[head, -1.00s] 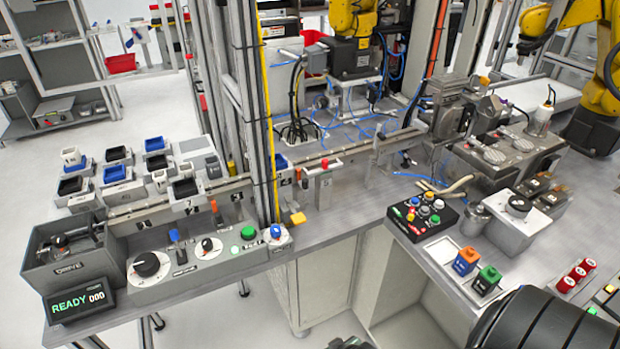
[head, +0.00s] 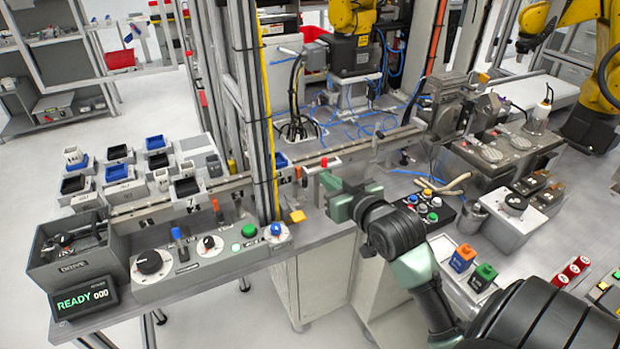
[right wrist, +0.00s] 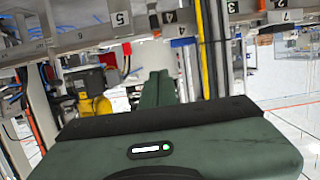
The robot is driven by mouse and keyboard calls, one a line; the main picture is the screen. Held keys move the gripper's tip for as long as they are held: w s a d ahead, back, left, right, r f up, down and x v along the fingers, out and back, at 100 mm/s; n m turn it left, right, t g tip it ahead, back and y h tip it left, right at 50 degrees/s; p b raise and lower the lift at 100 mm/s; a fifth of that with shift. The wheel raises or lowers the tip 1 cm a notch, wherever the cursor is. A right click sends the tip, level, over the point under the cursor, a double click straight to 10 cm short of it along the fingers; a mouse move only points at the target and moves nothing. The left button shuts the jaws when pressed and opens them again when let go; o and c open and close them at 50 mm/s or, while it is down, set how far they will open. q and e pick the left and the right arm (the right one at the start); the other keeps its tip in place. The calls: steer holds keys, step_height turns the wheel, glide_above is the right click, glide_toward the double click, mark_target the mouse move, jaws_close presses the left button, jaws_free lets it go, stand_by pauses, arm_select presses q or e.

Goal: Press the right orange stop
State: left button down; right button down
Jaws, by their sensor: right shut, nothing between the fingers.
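Two small orange upright pieces show along the rail in the head view. The left orange stop (head: 215,204) stands behind the control panel. The right orange stop (head: 304,181) is a small piece on the rail, right of the yellow pole. My right gripper (head: 328,190) reaches in from the lower right, its dark green fingers shut and empty, just right of the right orange stop; I cannot tell whether they touch. In the right wrist view the shut fingers (right wrist: 156,90) point toward the rail, with numbered labels beyond. My left gripper is not in view.
A red-topped piece (head: 324,162) stands on the rail by my fingers. A yellow block (head: 298,216) sits on the bench edge below. The yellow pole (head: 268,130) rises at the left. A black button box (head: 428,207) lies right of my wrist. A display (head: 82,299) reads READY 000.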

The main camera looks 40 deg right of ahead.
steer(key=p, duration=0.2)
glide_above(306, 184)
steer(key=s, duration=0.3)
step_height(306, 184, down, 2)
steer(key=f, duration=0.3)
steer(key=f+p, duration=0.1)
steer(key=shift+w+a+f, duration=0.15)
steer(key=shift+w+f, duration=0.15)
steer(key=shift+w, duration=0.1)
step_height(306, 184, down, 3)
steer(key=shift+r+b, duration=0.1)
steer(key=shift+b, duration=0.55)
steer(key=shift+s, duration=0.1)
